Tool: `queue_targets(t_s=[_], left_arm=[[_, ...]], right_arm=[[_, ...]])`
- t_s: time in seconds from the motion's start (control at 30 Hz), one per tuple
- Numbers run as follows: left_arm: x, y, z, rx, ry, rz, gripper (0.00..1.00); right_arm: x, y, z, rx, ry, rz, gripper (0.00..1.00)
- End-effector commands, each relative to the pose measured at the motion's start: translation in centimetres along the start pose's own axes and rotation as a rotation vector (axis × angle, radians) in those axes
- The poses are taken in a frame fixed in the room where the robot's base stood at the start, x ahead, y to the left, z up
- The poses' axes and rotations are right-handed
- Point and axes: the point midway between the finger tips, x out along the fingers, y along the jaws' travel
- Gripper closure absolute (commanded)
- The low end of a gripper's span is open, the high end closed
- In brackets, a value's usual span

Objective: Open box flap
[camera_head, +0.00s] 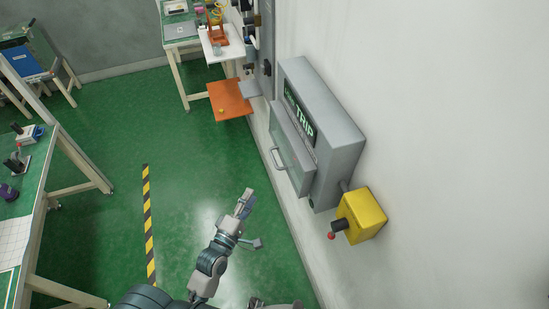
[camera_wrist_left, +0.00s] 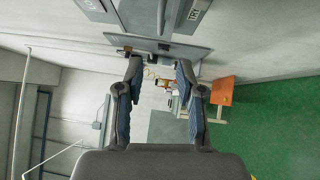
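A grey box (camera_head: 342,134) with a "TRIP" sign is fixed to the wall at the right of the head view. Its flap (camera_head: 293,146) is on the front below the sign and carries a bar handle (camera_head: 279,159). I cannot tell whether the flap is fully closed. The box's handle shows at the top of the left wrist view (camera_wrist_left: 161,15). My left gripper (camera_head: 247,196) is below and left of the handle, apart from it. In the wrist view its fingers (camera_wrist_left: 160,70) are spread with nothing between them. My right gripper is not in view.
A yellow box (camera_head: 366,212) with a red-tipped lever (camera_head: 333,235) is on the wall beside the grey box. A workbench (camera_head: 38,205) is at left. Green floor between is clear, with a striped line (camera_head: 148,220).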

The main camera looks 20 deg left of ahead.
Motion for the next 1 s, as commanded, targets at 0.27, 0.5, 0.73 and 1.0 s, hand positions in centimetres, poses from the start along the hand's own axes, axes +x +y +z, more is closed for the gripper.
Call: queue_targets(t_s=[0.27,0.5,0.73,1.0], left_arm=[[6.3,0.3,0.5,0.005,-0.002,0.002,0.63],[11.9,0.1,0.7,0.006,-0.002,-0.001,0.63],[15.3,0.0,0.3,0.004,-0.002,-0.002,0.63],[16.2,-0.1,0.3,0.004,-0.002,-0.003,0.63]], right_arm=[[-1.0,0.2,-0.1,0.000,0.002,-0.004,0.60],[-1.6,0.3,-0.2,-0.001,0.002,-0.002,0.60],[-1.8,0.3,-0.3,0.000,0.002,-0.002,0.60],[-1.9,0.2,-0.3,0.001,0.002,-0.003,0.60]])
